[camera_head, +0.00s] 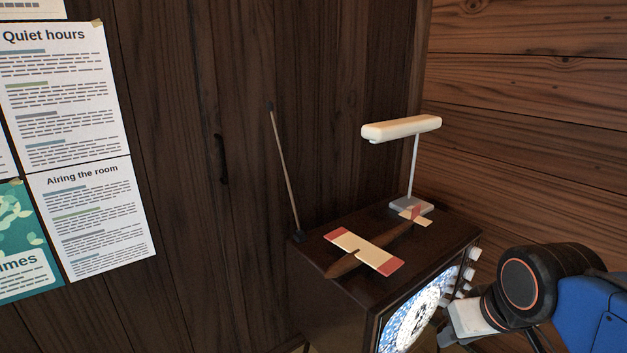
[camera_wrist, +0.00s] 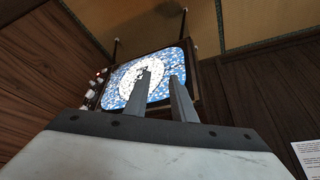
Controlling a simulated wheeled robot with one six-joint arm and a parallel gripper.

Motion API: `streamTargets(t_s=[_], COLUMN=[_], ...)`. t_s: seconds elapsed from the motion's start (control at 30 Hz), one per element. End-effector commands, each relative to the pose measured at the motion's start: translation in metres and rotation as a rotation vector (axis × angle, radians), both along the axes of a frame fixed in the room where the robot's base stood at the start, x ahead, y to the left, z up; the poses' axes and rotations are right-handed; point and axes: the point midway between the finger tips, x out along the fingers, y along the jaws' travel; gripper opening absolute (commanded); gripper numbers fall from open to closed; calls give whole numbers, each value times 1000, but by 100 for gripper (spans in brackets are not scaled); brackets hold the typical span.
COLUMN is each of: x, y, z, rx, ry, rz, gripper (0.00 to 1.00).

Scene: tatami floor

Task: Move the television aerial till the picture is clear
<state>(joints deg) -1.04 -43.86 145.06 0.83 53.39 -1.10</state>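The television (camera_head: 345,300) is a dark wooden box against the wall. Its screen (camera_head: 415,310) shows blue and white speckle over a round pale pattern; the speckled screen also fills the middle of the wrist view (camera_wrist: 128,88). The aerial (camera_head: 285,175) is a thin rod with a dark tip, rising from a dark base at the set's back left corner and leaning left. My gripper (camera_wrist: 162,75) is in front of the screen, its two fingers apart with nothing between them. In the head view its fingertips are not clearly seen.
A toy plane (camera_head: 375,248) with red wingtips lies on the set's top. A cream lamp (camera_head: 402,129) stands behind it at the back right. White knobs (camera_head: 469,271) line the set's right front. Paper notices (camera_head: 92,215) hang on the left wall.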

Motion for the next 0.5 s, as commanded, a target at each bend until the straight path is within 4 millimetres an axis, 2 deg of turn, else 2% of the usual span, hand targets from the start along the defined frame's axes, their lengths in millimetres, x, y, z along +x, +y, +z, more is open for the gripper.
streamTargets(t_s=[0.17, 0.3, 0.5], x=[55, 108, 167], y=[41, 89, 157], z=[27, 63, 121], rx=[38, 76, 110], ry=[-157, -343, -607], rz=[151, 287, 418], gripper=[23, 23, 23])
